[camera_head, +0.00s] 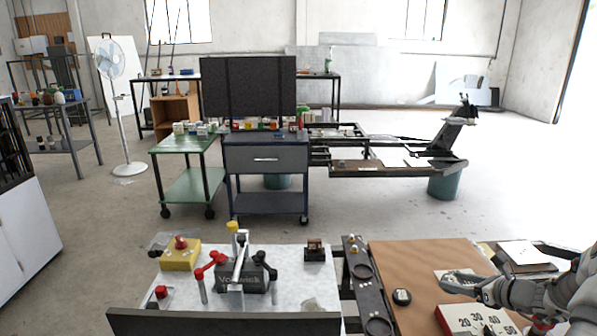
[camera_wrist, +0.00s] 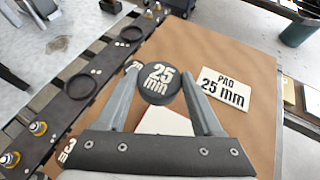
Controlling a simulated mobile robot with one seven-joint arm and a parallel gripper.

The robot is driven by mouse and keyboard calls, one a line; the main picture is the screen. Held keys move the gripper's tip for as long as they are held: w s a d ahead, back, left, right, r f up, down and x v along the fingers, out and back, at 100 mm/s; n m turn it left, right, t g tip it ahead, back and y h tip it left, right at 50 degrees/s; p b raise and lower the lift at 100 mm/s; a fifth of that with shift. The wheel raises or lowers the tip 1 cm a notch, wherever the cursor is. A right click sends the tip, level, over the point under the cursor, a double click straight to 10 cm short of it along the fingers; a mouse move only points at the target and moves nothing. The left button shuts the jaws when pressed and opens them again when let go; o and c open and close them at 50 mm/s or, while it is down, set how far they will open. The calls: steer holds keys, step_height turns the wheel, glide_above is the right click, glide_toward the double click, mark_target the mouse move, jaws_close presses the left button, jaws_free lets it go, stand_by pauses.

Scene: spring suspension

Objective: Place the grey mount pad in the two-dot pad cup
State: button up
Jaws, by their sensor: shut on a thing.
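My gripper (camera_wrist: 158,62) is shut on a dark grey round pad (camera_wrist: 158,85) marked "25 mm", held between its two fingers above the brown mat. In the head view my gripper (camera_head: 456,281) is over the right part of the mat, and the pad is hard to make out. A dark strip (camera_wrist: 56,116) left of the mat carries two ring-shaped cups. The nearer cup (camera_wrist: 80,87) seems to have two pale dots beside it. The farther cup (camera_wrist: 130,35) has small pale marks I cannot count. Both cups look empty, and the pad is apart from them.
A white card (camera_wrist: 226,88) reading "PAD 25 mm" lies on the brown mat (camera_head: 410,262). A red-edged number board (camera_head: 475,318) is near my gripper. A small black object (camera_head: 402,297) sits beside the strip. A lever fixture (camera_head: 240,275) stands on the bench to the left.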

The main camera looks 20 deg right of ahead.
steer(key=w+a+r+n+g+y, duration=0.15)
steer(key=w+a, duration=0.25)
steer(key=a, duration=0.7)
steer(key=w+a+r+n+g+y, duration=0.1)
steer(key=w+a+r+n+y, duration=0.15)
steer(key=a, duration=0.95)
steer(key=w+a+r+n+g+y, duration=0.1)
steer(key=w+a+n+y, duration=0.25)
steer(key=a, duration=0.75)
steer(key=s+a+r+n+g+y+p, duration=0.1)
steer(key=s+a+r+n+g, duration=0.1)
steer(key=a, duration=0.9)
step_height(320, 180, up, 7)
steer(key=p, duration=1.3)
steer(key=shift+w, duration=0.15)
steer(key=shift+f+t, duration=0.15)
steer(key=shift+t, duration=0.1)
